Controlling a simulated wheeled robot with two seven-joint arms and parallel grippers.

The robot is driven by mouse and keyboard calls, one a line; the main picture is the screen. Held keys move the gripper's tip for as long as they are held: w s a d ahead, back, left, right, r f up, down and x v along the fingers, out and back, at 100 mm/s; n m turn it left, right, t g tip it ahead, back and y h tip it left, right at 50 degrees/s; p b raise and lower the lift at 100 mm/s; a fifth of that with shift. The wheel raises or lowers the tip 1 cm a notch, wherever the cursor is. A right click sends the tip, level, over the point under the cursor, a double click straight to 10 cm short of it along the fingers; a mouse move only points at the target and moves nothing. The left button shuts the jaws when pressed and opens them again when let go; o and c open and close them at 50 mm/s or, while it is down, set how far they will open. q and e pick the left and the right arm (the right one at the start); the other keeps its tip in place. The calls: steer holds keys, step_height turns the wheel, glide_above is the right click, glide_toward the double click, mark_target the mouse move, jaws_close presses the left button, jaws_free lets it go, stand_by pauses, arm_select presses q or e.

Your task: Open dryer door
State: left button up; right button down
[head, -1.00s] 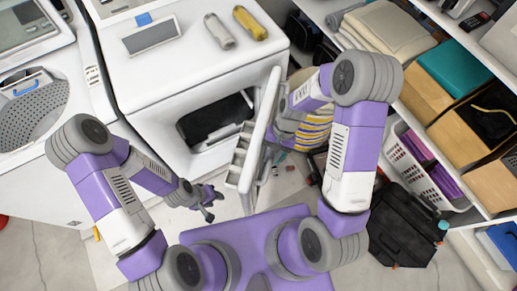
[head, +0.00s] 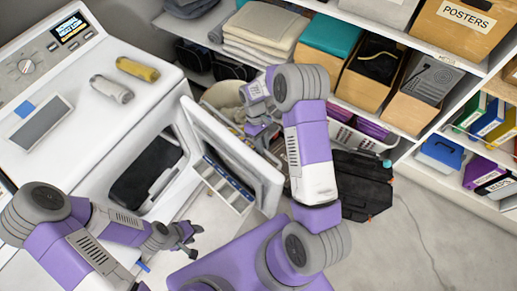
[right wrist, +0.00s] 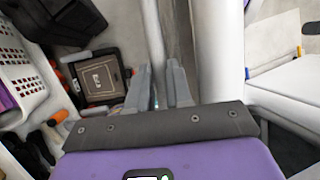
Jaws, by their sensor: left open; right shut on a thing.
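The white dryer (head: 120,140) stands at the left in the head view, with its dark drum opening (head: 146,175) exposed. Its door (head: 238,150) stands open, swung out from the right side of the front, with shelf-like compartments on its inner side. My right gripper (head: 262,128) is behind the door at its outer side, its fingertips mostly hidden there. In the right wrist view my right gripper (right wrist: 160,88) has its fingers around a narrow pale bar, seemingly part of the door. My left gripper (head: 188,240) is open and empty in front of the dryer.
Two bottles, one grey (head: 112,88) and one yellow (head: 138,69), lie on the dryer top. Shelving with bins and a white basket (head: 355,138) lines the back right. A black case (head: 362,185) lies on the floor beside my right arm. The floor at lower right is clear.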

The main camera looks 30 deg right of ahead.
steer(key=shift+w, duration=0.2)
steer(key=c, duration=1)
jaws_free()
steer(key=shift+c, duration=0.2)
steer(key=shift+s, duration=0.1)
steer(key=v, duration=0.7)
steer(key=shift+r+p, duration=0.3)
steer(key=shift+p, duration=0.15)
